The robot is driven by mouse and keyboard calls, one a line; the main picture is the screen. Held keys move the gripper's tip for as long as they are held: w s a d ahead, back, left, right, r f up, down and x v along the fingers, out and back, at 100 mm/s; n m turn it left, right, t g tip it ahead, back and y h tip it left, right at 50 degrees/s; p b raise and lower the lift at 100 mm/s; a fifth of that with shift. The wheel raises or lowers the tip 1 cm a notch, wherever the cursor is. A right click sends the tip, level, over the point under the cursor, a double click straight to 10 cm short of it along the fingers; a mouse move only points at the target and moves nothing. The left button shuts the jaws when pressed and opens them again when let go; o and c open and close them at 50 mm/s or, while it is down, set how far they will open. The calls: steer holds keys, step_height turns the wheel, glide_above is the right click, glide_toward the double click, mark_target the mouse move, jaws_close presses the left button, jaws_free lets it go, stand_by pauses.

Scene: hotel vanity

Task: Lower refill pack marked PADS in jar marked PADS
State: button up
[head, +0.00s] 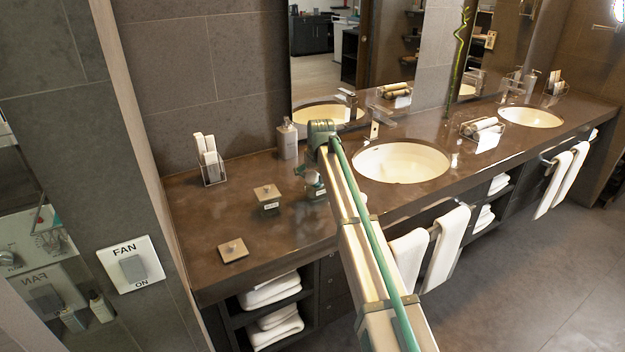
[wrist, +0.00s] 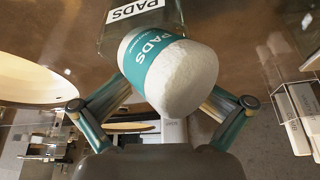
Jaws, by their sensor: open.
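The white refill pack (wrist: 192,82) has a teal band reading PADS and sits between the fingers of my gripper (wrist: 168,92) in the wrist view. My gripper's fingers are spread to either side of the pack. The clear jar (wrist: 140,14) with the white PADS label stands just beyond the pack, and the pack overlaps its mouth, tilted in the picture. How deep the pack is in the jar cannot be told. In the head view my gripper (head: 309,172) is over the counter in front of the soap dispenser, and my arm hides most of the jar there.
A lidded jar (head: 267,199) with a label stands to the left, and a square lid (head: 232,250) lies nearer the front. A soap dispenser (head: 287,139) and a holder with white packets (head: 209,160) are behind. The sink (head: 402,162) is to the right.

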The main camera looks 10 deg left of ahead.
steer(key=v, duration=1)
steer(key=shift+s+a+r, duration=0.1)
steer(key=shift+a+r, duration=0.05)
